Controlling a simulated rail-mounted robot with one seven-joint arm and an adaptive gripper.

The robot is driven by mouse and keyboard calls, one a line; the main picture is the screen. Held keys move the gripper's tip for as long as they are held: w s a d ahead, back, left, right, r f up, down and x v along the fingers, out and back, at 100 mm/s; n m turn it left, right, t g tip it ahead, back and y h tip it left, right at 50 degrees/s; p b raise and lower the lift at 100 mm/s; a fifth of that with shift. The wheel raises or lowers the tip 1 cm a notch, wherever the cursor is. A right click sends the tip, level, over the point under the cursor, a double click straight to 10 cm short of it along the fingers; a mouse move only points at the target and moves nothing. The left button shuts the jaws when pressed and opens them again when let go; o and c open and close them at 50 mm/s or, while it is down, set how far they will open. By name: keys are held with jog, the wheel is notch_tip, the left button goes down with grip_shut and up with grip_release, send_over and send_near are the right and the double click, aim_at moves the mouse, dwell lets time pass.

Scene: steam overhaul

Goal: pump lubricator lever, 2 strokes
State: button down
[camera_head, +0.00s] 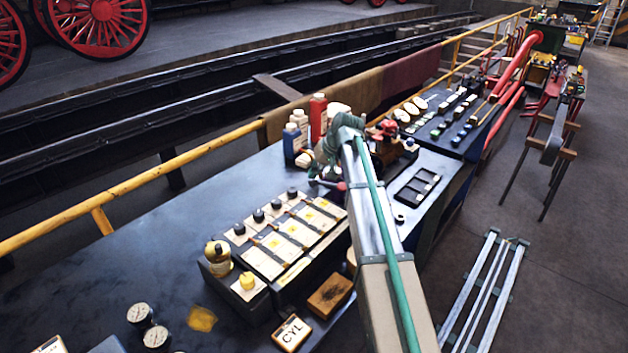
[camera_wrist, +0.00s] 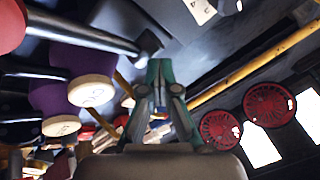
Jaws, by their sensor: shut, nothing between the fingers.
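The lever is a dark metal rod with a red knob (camera_head: 341,186) at its end, low beside my arm near the middle of the head view. In the wrist view a metal rod (camera_wrist: 85,37) runs from a red knob (camera_wrist: 10,25) at upper left to a block near my fingertips. My gripper (camera_wrist: 158,68) is shut and empty, with its tips close to the rod's inner end. Whether they touch it I cannot tell. In the head view my arm hides much of the gripper and the lever's mount.
A long box with cream panels and black knobs (camera_head: 290,235) stands left of my arm. Blue (camera_head: 292,143) and red (camera_head: 318,117) bottles stand behind the gripper. Gauges (camera_head: 139,313) lie at the bench's front left. A yellow rail (camera_head: 180,163) runs behind. The left bench top is largely clear.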

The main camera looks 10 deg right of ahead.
aim_at(316, 181)
jog(key=shift+s+d+f, duration=0.1)
jog(key=shift+s+f, duration=0.4)
jog(key=shift+f, duration=0.25)
jog(key=shift+f+b, duration=0.35)
jog(key=shift+f, duration=0.1)
jog(key=shift+s+d+f, duration=0.1)
jog(key=shift+f, duration=0.1)
dwell(0.8)
jog(key=shift+w+r+p, duration=0.3)
jog(key=shift+r+p, duration=0.2)
jog(key=shift+r, duration=0.35)
jog(key=shift+d+r, duration=0.1)
jog(key=shift+r, duration=0.55)
jog(key=shift+r+p, duration=0.2)
jog(key=shift+p, duration=0.1)
jog(key=shift+w, duration=0.2)
jog(key=shift+a+r, duration=0.1)
jog(key=shift+a, duration=0.1)
